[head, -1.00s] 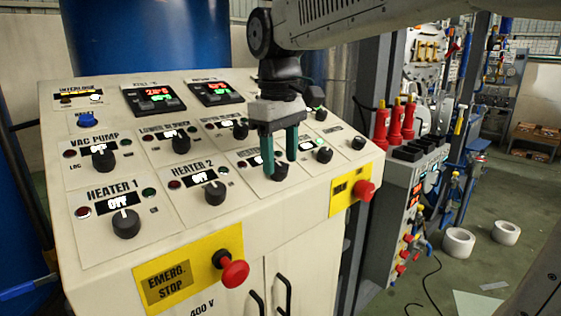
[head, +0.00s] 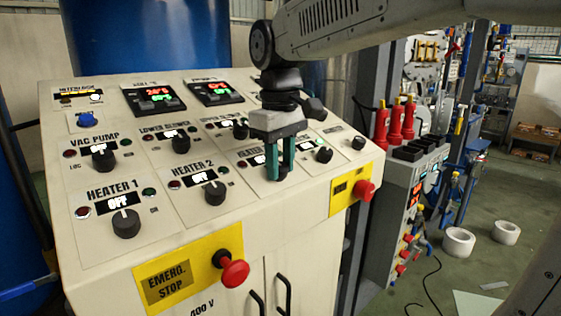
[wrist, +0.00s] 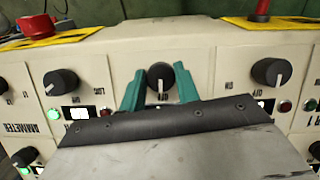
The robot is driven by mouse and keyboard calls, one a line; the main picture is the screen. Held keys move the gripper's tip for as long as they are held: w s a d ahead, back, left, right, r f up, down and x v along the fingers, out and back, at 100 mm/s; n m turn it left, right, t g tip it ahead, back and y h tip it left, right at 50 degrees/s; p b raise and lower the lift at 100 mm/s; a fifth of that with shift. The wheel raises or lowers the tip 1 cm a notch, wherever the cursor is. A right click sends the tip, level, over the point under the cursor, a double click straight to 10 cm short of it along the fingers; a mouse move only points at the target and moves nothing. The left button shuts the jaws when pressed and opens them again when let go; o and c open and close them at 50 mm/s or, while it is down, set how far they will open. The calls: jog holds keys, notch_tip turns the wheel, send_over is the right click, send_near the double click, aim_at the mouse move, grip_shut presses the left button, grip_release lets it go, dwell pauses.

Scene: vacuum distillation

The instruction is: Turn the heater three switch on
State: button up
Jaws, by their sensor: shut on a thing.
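The heater three switch is a round black knob (head: 280,175) on the lower row of the sloped cream panel. My gripper (head: 280,172) points down at it, with its teal fingers on either side of it. In the wrist view the same knob (wrist: 160,76) shows between the two fingers (wrist: 160,88), with a white pointer mark on its near side. My gripper is shut on the knob. The heater three label is partly covered by my gripper in the head view, and its display and lamps are mostly hidden.
The heater 2 knob (head: 215,193) and heater 1 knob (head: 126,223) stand to the left, with displays reading OFF. Another black knob (head: 324,155) is close on the right. Red stop buttons (head: 235,273) on yellow plates project from the panel's front.

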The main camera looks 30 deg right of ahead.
aim_at(295, 181)
jog(key=m+y, duration=0.2)
jog(key=m, duration=0.3)
jog(key=shift+d, duration=0.1)
jog(key=m+y, duration=0.1)
jog(key=m, duration=0.2)
jog(key=m+y, duration=0.1)
jog(key=m, duration=0.1)
jog(key=shift+m+t, duration=0.3)
jog(key=shift+m, duration=0.1)
dwell(0.4)
jog(key=o, duration=1)
jog(key=shift+d, duration=0.1)
jog(key=v, duration=0.7)
jog(key=shift+d+r, duration=0.1)
jog(key=shift+r, duration=0.25)
